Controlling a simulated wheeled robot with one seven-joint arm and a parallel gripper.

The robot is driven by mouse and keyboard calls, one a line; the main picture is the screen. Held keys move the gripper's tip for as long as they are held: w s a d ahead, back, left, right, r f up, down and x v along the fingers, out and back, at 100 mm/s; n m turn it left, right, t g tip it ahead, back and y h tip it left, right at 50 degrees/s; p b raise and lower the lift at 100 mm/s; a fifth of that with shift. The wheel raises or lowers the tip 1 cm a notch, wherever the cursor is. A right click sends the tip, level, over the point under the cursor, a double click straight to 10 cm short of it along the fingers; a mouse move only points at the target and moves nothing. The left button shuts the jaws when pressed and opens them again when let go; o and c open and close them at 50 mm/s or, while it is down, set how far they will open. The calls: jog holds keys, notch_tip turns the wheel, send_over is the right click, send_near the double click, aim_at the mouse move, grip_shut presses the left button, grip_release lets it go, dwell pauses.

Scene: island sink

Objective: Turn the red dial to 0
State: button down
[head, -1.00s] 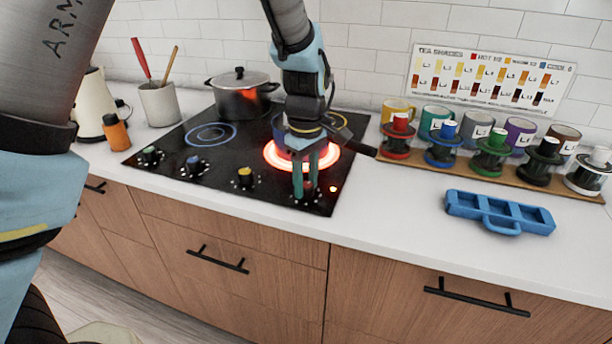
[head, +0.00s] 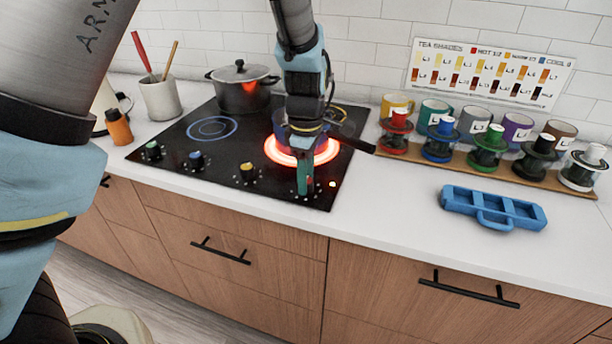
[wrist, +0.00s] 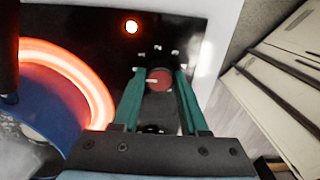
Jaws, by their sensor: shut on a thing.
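The red dial (wrist: 160,79) sits at the front right of the black cooktop (head: 178,149), with a white pointer mark on its left side in the wrist view. My gripper (head: 304,191) points down at it; in the wrist view my gripper (wrist: 161,76) has one green finger on each side of the dial, shut on it. In the head view the fingers hide the dial. A burner behind it glows red-orange (head: 274,152), under a blue pot (wrist: 40,115). A small indicator light (head: 332,184) beside the dial is lit orange.
Green (head: 153,150), blue (head: 196,160) and yellow (head: 247,171) dials line the cooktop's front edge. A dark lidded pot (head: 243,90) stands behind. The pot handle (head: 355,143) sticks out right. A blue tray (head: 494,208) lies on the white counter; several mugs stand behind.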

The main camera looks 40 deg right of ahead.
jog(key=shift+c, duration=2.2)
grip_release()
jog(key=shift+r, duration=0.1)
notch_tip(320, 180, up, 11)
jog(key=b, duration=0.2)
jog(key=shift+f, duration=0.2)
